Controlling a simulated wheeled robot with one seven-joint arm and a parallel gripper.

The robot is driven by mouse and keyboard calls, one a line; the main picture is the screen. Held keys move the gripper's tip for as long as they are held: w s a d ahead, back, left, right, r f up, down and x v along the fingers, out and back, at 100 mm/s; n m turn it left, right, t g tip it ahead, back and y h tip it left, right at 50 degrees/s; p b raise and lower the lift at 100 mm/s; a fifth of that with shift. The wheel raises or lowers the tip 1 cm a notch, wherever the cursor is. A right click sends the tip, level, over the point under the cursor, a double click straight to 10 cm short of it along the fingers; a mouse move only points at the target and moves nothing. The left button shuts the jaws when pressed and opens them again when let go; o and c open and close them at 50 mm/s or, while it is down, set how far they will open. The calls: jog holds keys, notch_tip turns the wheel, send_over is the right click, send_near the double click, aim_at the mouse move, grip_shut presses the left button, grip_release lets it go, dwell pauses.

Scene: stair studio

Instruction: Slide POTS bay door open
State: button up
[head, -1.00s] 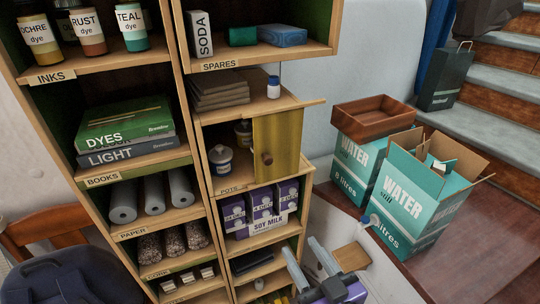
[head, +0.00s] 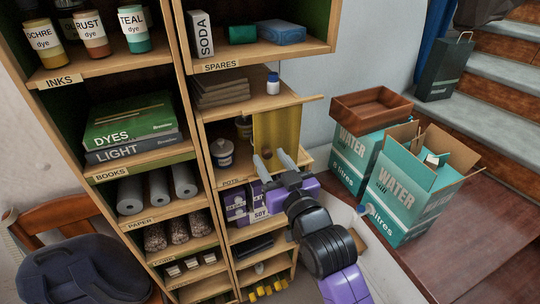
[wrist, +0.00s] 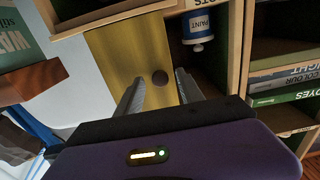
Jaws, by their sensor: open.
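The POTS bay door (head: 278,135) is a yellow panel covering the right part of the POTS bay. It also shows in the wrist view (wrist: 125,60), with a round dark knob (wrist: 160,78) near its edge. My gripper (head: 270,165) is open in front of the door's lower part. In the wrist view the fingers (wrist: 158,92) point at the door, with the knob between and just beyond their tips. I cannot tell whether they touch the door.
The POTS label (head: 231,183) is on the shelf edge below. Purple soy milk cartons (head: 238,204) sit in the bay beneath, close to my gripper. Water boxes (head: 410,190) and a brown tray (head: 372,107) stand to the right. A small white bottle (head: 272,84) stands above the door.

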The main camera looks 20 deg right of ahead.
jog(key=shift+w, duration=0.45)
jog(key=shift+c, duration=0.5)
grip_shut()
dwell(0.6)
